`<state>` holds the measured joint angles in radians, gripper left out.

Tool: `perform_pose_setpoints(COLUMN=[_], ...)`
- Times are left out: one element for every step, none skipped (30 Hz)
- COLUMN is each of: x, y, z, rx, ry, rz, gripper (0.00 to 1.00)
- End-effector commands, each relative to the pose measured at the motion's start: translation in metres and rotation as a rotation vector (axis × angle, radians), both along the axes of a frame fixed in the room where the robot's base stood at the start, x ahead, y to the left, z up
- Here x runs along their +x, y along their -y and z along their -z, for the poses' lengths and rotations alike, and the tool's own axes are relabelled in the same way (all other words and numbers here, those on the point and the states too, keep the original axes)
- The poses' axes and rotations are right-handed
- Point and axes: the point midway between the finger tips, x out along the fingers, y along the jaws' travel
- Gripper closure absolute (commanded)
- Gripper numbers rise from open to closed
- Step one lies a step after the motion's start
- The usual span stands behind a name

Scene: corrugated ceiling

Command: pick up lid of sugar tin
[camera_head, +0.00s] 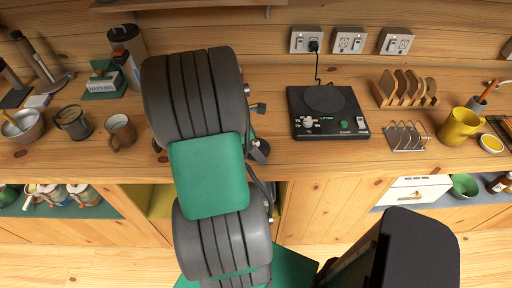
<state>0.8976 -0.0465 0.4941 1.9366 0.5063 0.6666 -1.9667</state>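I cannot pick out the sugar tin or its lid for certain. Several small pale tins or jars with reddish marks (84,194) stand on the low shelf at the far left; their labels are too small to read. A dark cylindrical canister (127,45) stands at the back left of the counter. My grey and green arm rises through the middle left and covers part of the counter.

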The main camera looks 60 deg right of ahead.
Motion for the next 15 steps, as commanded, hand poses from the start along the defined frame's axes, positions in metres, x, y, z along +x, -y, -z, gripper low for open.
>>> perform_pose_setpoints(x=[0.0001, 0.0002, 0.0001, 0.0002, 0.0002, 0.0002, 0.0002, 0.0002, 0.0002, 0.0002, 0.0002, 0.0002, 0.0002, 0.0002, 0.0002], y=[-0.0001, 0.0000, -0.0001, -0.0001, -0.0001, -0.0001, 0.0000, -0.0002, -0.0001, -0.0001, -0.0001, -0.0001, -0.0001, -0.0001, -0.0001], z=[-0.0001, -0.0001, -0.0001, -0.0002, -0.0002, -0.0002, -0.0004, -0.0003, -0.0003, -0.0005, -0.0005, -0.0005, -0.0005, -0.0005, -0.0006], rx=[0.000, 0.000, 0.000, 0.000, 0.000, 0.000, 0.000, 0.000, 0.000, 0.000, 0.000, 0.000, 0.000, 0.000, 0.000], ry=[0.000, 0.000, 0.000, 0.000, 0.000, 0.000, 0.000, 0.000, 0.000, 0.000, 0.000, 0.000, 0.000, 0.000, 0.000], rz=[0.000, 0.000, 0.000, 0.000, 0.000, 0.000, 0.000, 0.000, 0.000, 0.000, 0.000, 0.000, 0.000, 0.000, 0.000], gripper=[0.00, 0.01, 0.04, 0.07, 0.09, 0.12, 0.15, 0.17, 0.20, 0.23, 0.25, 0.29, 0.31, 0.34, 0.37])
